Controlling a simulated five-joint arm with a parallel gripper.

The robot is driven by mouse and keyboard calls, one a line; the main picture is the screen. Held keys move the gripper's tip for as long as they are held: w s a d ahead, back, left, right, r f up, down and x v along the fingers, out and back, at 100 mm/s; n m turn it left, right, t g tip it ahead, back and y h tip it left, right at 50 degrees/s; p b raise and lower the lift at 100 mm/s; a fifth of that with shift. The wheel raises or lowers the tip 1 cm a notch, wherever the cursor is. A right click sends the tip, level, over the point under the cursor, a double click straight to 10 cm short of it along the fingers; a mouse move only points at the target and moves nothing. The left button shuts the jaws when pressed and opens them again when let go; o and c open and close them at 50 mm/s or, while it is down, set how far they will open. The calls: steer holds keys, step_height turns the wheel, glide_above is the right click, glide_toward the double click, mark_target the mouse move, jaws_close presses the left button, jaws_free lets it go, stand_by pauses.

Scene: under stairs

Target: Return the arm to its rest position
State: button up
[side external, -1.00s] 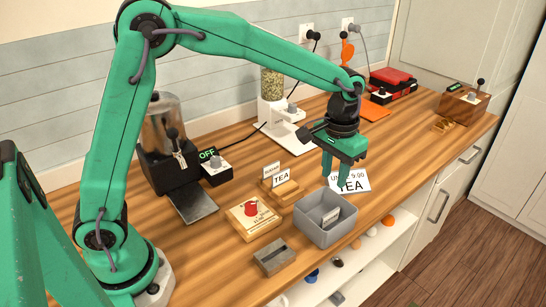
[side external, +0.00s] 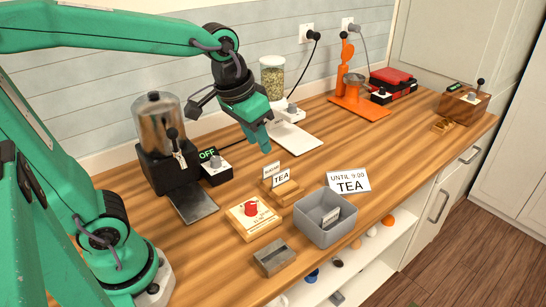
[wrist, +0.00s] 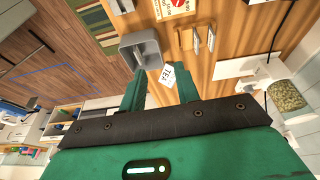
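My gripper (side external: 260,138) hangs in the air above the back of the counter, in front of the jar dispenser (side external: 273,78). In the wrist view my gripper (wrist: 160,90) has its two green fingers apart, with nothing between them. It touches nothing that I can see. The sign "UNTIL 9:00 TEA" (side external: 349,182) lies by the grey bin (side external: 335,235), which holds a small card. The bin (wrist: 128,55) and sign (wrist: 168,75) also show in the wrist view.
A metal urn (side external: 158,125) with an "OFF" display stands at the left. An orange stand (side external: 350,95) and wooden box (side external: 464,103) are farther right. The counter between them is partly clear.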

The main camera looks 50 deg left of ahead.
steer(key=s+a+f+t, duration=0.1)
steer(key=s+a+t, duration=0.1)
steer(key=s, duration=0.6)
steer(key=shift+s+a, duration=0.4)
steer(key=shift+a, duration=0.2)
